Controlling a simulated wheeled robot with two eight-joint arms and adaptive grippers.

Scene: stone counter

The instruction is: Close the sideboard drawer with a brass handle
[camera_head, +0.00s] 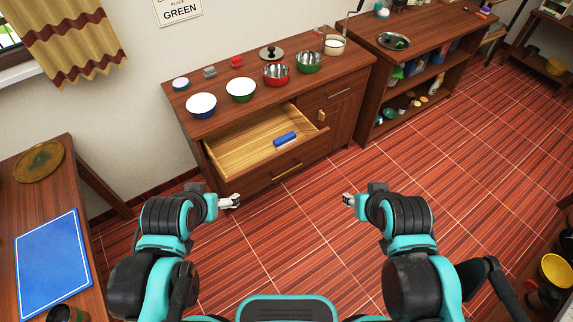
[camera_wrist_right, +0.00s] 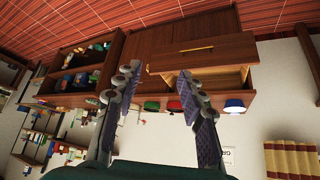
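The sideboard (camera_head: 345,75) stands against the wall in the head view. Its upper left drawer (camera_head: 243,147) is pulled out, and a blue object (camera_head: 285,138) lies inside it. My right gripper (camera_head: 346,199) is out over the floor, apart from the sideboard. In the right wrist view its fingers (camera_wrist_right: 160,105) are spread with nothing between them.
A table with a blue board (camera_head: 52,263) is at left. The tiled floor (camera_head: 300,225) ahead is clear.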

